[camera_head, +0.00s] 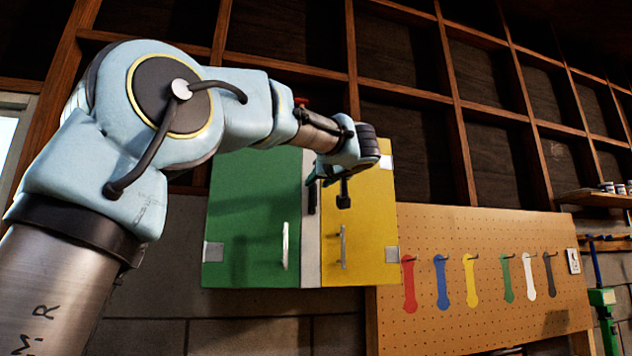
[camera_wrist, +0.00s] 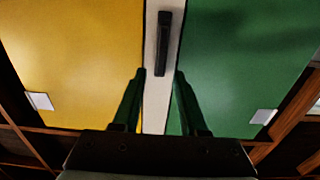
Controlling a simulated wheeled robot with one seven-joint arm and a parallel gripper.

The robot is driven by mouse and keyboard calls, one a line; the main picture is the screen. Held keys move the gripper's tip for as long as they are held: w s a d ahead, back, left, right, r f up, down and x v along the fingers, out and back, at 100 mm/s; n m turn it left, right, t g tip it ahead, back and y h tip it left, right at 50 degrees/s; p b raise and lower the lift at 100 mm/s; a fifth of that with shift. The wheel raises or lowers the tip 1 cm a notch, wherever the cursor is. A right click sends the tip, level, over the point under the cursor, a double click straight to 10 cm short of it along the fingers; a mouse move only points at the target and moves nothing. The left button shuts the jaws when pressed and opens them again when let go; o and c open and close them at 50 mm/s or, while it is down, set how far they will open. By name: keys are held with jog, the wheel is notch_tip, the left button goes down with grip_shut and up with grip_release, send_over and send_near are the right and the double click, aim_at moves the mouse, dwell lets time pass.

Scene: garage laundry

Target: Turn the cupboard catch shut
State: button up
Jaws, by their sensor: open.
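The wall cupboard has a green door (camera_head: 252,215) and a yellow door (camera_head: 372,225), with a pale strip (camera_head: 310,255) between them. Both doors look closed. The catch, a black bar (camera_head: 312,197), stands upright along the strip. In the wrist view the catch (camera_wrist: 163,42) lies lengthwise on the strip, crossing neither door. My gripper (camera_head: 313,179) is in front of the cupboard near the catch. In the wrist view my gripper (camera_wrist: 159,76) is open, its green fingers apart on either side of the strip. The catch's end shows just beyond the fingertips, with nothing between them.
Each door has a vertical metal handle, one on the green door (camera_head: 285,246) and one on the yellow (camera_head: 343,246). A pegboard (camera_head: 450,310) with several coloured wrench shapes is at the lower right. A wooden shelf (camera_head: 590,198) with cans is at the far right.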

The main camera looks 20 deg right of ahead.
jog(key=shift+w+d, duration=0.15)
jog(key=shift+w, duration=1.1)
jog(key=shift+c, duration=0.4)
grip_shut()
